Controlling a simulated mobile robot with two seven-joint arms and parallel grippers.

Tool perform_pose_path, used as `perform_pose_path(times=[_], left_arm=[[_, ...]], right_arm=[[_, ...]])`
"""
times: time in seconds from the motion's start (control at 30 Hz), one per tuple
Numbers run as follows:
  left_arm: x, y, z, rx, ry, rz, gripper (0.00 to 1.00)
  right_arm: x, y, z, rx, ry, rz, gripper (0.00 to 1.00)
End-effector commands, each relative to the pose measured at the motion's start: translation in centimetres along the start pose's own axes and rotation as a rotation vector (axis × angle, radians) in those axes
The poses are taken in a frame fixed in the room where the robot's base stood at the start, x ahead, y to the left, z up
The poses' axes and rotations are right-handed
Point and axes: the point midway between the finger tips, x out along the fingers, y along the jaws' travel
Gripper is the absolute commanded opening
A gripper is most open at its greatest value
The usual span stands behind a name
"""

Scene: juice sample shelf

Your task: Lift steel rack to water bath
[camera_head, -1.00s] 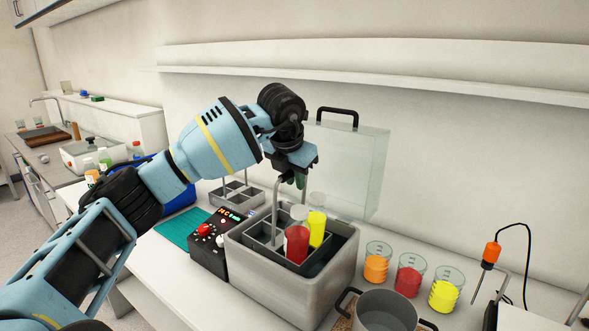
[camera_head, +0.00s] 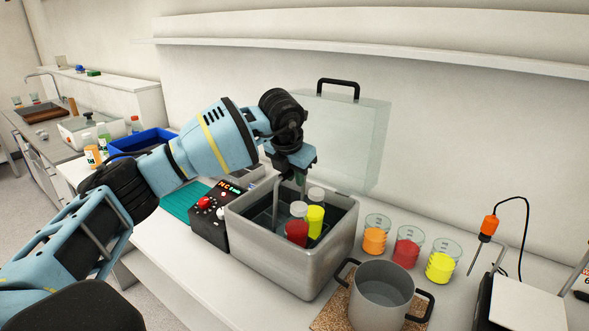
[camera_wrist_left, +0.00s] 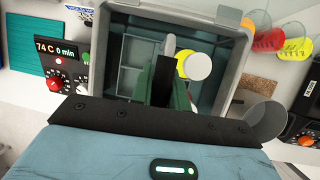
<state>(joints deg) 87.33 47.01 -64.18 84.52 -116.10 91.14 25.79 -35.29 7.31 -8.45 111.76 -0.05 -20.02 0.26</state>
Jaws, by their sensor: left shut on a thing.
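The grey water bath (camera_head: 275,262) stands on the bench, open at the top. My left gripper (camera_head: 299,180) is above it, shut on the upright handle of the steel rack (camera_head: 275,208). The rack hangs inside the bath, its lower part hidden by the walls. A red bottle (camera_head: 297,233) and a yellow bottle (camera_head: 315,222), both with pale caps, stand upright in it. In the left wrist view the rack's compartments (camera_wrist_left: 135,55) show inside the bath rim (camera_wrist_left: 230,15). Whether the rack touches the bath floor cannot be told. My right gripper is out of view.
A control box (camera_head: 213,215) stands left of the bath. A clear lid (camera_head: 345,135) with a black handle is behind. Orange, red and yellow beakers (camera_head: 408,250) and a pot (camera_head: 382,295) stand to the right. A shelf (camera_head: 400,70) runs along the wall.

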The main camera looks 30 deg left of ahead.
Motion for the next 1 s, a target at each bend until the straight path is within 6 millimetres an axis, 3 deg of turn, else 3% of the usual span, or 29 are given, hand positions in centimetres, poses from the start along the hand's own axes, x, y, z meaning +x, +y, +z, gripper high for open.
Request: perform_pose_path(times=[0.9,0.93,1.0], left_arm=[[0.8,-0.2,-0.4,0.003,0.008,-0.001,0.00],[0.8,-0.3,-0.4,0.004,0.008,-0.001,0.21],[0.8,-0.3,-0.4,0.004,0.008,-0.002,0.30]], right_arm=[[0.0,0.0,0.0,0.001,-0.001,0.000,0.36],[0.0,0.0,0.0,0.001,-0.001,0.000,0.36],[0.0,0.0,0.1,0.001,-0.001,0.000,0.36]])
